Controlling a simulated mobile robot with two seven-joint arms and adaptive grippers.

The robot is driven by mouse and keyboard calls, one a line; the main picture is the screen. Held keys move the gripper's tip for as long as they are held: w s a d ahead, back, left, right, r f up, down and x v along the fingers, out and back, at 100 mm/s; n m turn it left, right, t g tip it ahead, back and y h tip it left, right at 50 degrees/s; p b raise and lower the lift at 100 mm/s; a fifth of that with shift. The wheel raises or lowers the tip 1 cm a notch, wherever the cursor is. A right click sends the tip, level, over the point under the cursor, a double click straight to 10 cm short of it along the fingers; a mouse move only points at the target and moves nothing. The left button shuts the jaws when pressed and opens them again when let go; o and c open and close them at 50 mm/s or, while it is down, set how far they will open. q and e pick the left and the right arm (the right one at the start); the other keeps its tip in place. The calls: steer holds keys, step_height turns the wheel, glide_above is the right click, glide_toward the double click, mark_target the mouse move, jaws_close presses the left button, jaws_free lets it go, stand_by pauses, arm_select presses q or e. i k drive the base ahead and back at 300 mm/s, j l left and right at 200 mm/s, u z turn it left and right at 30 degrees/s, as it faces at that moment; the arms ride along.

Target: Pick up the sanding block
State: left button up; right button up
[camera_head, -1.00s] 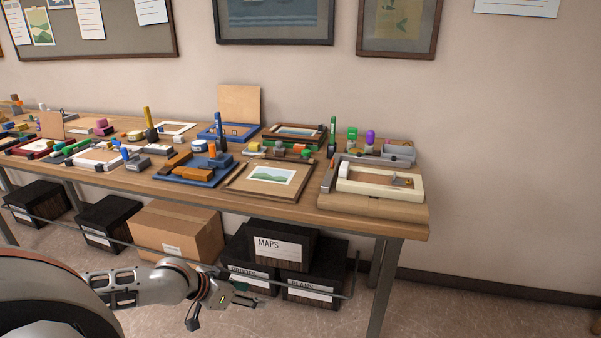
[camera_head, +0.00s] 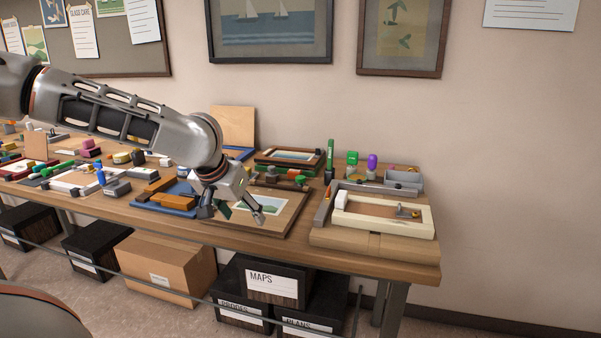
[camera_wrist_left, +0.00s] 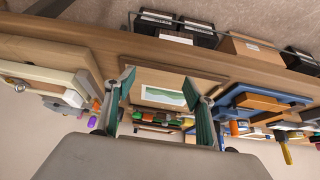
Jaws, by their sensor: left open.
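I cannot tell for sure which of the small things on the bench is the sanding block. Orange-brown blocks (camera_head: 157,188) lie on a blue tray on the bench, left of my left gripper. My left gripper (camera_head: 242,212) is open and empty above a wooden board with a green landscape picture (camera_head: 268,203). In the left wrist view, which looks upside down, the open fingers (camera_wrist_left: 162,106) frame the picture (camera_wrist_left: 165,96). The blue tray (camera_wrist_left: 238,98) is to their right there. My left forearm hides part of the bench. My right gripper is not in view.
The wooden bench (camera_head: 395,268) is crowded with frames, blocks and bottles. A cream frame (camera_head: 385,231) with a small metal part lies at its right end. A grey bin (camera_head: 404,177) stands behind. Boxes (camera_head: 271,284) stand below. Framed pictures hang on the wall.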

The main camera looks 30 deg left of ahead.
mark_target(292, 174)
steer(key=i+j, duration=0.2)
steer(key=i, duration=0.2)
steer(key=i+j, duration=0.15)
steer(key=i, duration=0.25)
steer(key=i+j, duration=0.2)
steer(key=i, duration=0.15)
